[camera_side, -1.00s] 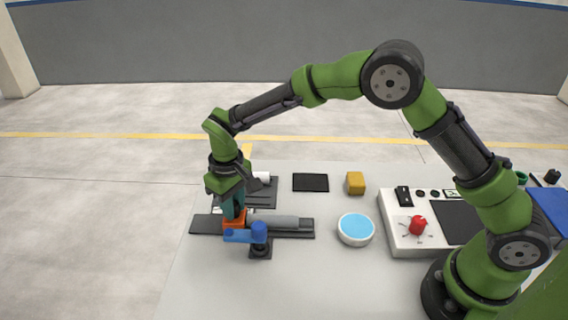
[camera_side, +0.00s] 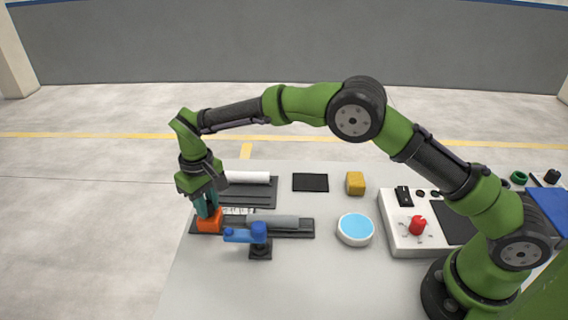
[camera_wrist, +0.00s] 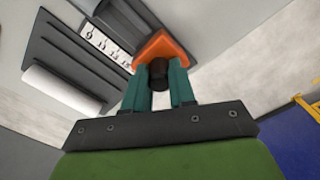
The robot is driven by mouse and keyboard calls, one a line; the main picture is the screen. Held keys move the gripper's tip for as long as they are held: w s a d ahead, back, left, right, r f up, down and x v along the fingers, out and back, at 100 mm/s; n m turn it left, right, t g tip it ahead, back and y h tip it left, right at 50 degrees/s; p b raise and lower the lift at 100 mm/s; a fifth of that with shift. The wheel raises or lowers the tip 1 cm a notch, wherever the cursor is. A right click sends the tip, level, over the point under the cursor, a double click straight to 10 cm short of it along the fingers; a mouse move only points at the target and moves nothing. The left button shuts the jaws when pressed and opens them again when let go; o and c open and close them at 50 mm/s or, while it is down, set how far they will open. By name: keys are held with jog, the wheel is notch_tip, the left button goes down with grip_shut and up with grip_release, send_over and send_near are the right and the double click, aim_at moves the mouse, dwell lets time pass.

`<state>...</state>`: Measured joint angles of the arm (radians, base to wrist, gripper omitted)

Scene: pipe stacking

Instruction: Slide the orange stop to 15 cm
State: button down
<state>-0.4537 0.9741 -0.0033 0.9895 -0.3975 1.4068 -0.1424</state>
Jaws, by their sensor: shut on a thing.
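The orange stop (camera_side: 209,221) sits on the dark rail (camera_side: 300,233) near its left end in the side view. My gripper (camera_side: 207,208) is over the stop with its teal fingers shut on it. In the wrist view the orange stop (camera_wrist: 160,47) shows between the fingertips of my gripper (camera_wrist: 158,72), with a dark knob between them. A white scale strip (camera_wrist: 105,44) with black marks lies along the rail, beside the stop. Its figures are too small to read in the side view. A grey pipe (camera_side: 280,222) lies on the rail to the right of the stop.
A blue clamp (camera_side: 258,233) stands at the rail's near side, right of the stop. A dark tray with a white pipe (camera_side: 247,177) lies behind. A blue-topped round dish (camera_side: 356,229), a yellow block (camera_side: 355,183) and a control box with red knob (camera_side: 418,225) stand to the right.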

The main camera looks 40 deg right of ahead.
jog(key=shift+w+a+r, duration=0.1)
jog(key=shift+w+a, duration=0.1)
jog(key=shift+a, duration=0.05)
jog(key=c, duration=0.9)
grip_release()
jog(key=shift+d, duration=0.1)
notch_tip(320, 180, up, 17)
jog(key=shift+s+f, duration=0.1)
